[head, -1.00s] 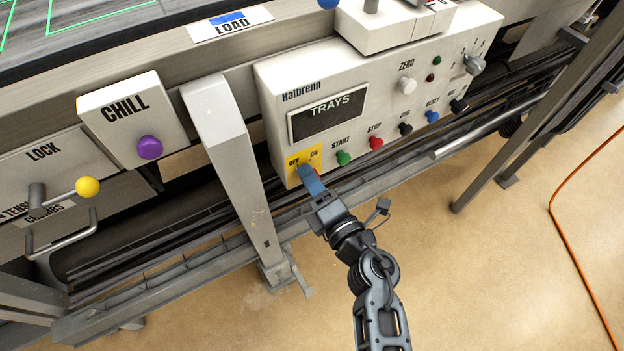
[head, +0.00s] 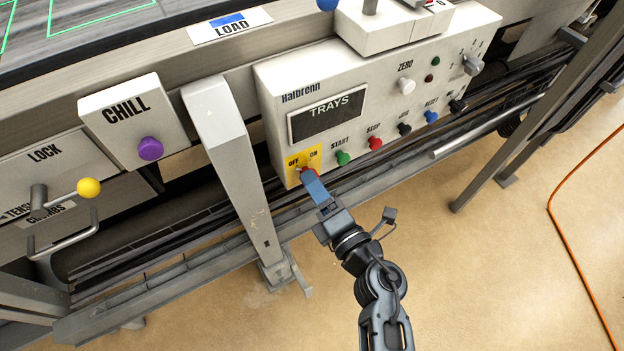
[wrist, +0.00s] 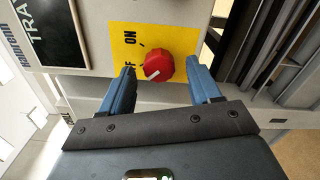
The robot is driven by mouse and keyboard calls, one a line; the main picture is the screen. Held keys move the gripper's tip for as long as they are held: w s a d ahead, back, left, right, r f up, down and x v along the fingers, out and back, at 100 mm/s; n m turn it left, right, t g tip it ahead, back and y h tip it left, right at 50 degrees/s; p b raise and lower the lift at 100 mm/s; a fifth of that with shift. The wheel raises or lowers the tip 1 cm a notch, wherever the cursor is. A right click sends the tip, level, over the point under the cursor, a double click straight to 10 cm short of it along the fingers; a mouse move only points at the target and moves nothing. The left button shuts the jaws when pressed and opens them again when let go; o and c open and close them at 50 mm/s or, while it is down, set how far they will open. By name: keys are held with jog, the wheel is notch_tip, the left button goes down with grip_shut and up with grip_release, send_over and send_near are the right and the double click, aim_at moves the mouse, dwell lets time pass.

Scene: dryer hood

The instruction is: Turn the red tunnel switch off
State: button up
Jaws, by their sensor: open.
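The red tunnel switch (wrist: 158,68) is a round knob on a yellow plate (wrist: 128,40) marked ON and OFF. In the wrist view its white line points to the lower left, towards the OFF side; part of the OFF label is hidden by a finger. In the head view the red switch (head: 306,170) shows just beyond the fingertips, at the panel's lower left corner. My gripper (head: 308,176) is open in front of it. In the wrist view the blue fingers of my gripper (wrist: 160,74) stand apart on either side of the knob, with visible gaps.
The panel carries a green START button (head: 343,158), a red STOP button (head: 375,143) and a TRAYS display (head: 328,117). A grey leg (head: 238,165) stands left of the panel. A purple CHILL knob (head: 150,148) is farther left. Open floor lies in front.

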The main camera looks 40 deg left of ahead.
jog(key=v, duration=0.5)
jog(key=shift+s+d+p, duration=0.15)
jog(key=shift+d+p, duration=0.15)
jog(key=shift+d, duration=0.05)
jog(key=s+d+r+m+t+h+p, duration=0.1)
jog(key=s+d+r+m+t+h, duration=0.25)
jog(key=d+m, duration=0.4)
jog(key=s+d+r+m+t+h+p, duration=0.1)
jog(key=s+d+r+m+t+h, duration=0.15)
jog(key=s+d+m, duration=0.45)
jog(key=s+d+r+m+t+h+p, duration=0.1)
jog(key=s+d+r+m+t+h, duration=0.2)
jog(key=d+m, duration=0.4)
jog(key=s+d+r+m+g+h+p, duration=0.1)
jog(key=s+d+r+m+h, duration=0.6)
jog(key=s+d+r+m, duration=0.4)
jog(key=s+d+m, duration=0.1)
jog(key=d+m, duration=0.1)
jog(key=d, duration=0.2)
jog(key=shift+h+p, duration=0.3)
jog(key=shift+d+r, duration=0.15)
jog(key=shift+c, duration=0.4)
